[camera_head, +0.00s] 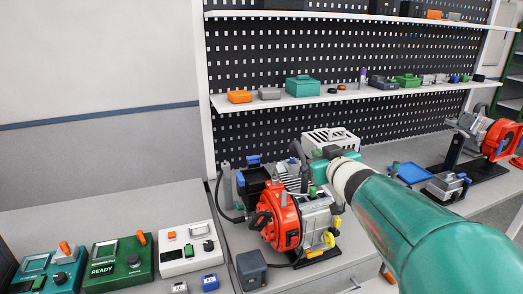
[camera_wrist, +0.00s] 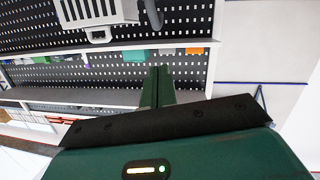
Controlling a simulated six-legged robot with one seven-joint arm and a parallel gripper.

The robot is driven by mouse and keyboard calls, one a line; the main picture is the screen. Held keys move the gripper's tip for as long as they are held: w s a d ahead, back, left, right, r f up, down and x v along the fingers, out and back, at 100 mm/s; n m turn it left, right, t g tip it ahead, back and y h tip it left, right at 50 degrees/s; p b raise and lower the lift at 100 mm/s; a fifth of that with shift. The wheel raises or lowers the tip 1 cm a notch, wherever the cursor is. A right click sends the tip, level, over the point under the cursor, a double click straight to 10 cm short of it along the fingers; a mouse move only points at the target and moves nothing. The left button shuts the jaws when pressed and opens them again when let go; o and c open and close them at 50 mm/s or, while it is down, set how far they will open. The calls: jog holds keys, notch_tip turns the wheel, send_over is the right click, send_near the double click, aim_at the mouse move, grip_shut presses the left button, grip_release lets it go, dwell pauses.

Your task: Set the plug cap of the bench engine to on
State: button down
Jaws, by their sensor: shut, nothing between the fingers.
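The bench engine (camera_head: 283,222), with an orange-red housing and grey metal block, sits on the bench in the head view. A black curved lead or cap (camera_head: 299,160) rises at its top, just left of my gripper (camera_head: 322,168); I cannot tell how the plug cap is seated. My gripper is over the engine's upper right, partly hidden by my green arm. In the wrist view my gripper (camera_wrist: 159,75) is shut and empty. A dark curved piece (camera_wrist: 153,14) shows beyond its tips at the top edge, apparently the same lead.
A white slotted box (camera_head: 330,138) stands behind the engine. A shelf (camera_head: 260,101) with small boxes runs along the pegboard. Control boxes (camera_head: 121,262) stand at the lower left.

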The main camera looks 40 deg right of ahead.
send_near(298, 149)
notch_tip(298, 149, up, 3)
jog(key=w+d, duration=0.1)
jog(key=w, duration=0.2)
jog(key=d+f, duration=0.1)
jog(key=w+f, duration=0.1)
jog(key=shift+w+d+f, duration=0.35)
jog(key=shift+d, duration=0.05)
jog(key=shift+w+d+f, duration=0.15)
jog(key=shift+w+f, duration=0.1)
jog(key=shift+f, duration=0.1)
jog(key=shift+w+d+f, duration=0.1)
jog(key=shift+w+d, duration=0.05)
jog(key=shift+w, duration=0.35)
jog(key=shift+w+d, duration=0.1)
jog(key=shift+w, duration=0.2)
jog(key=shift+w+d+f, duration=0.25)
jog(key=shift+w+f, duration=0.25)
jog(key=shift+w, duration=0.4)
dwell(0.4)
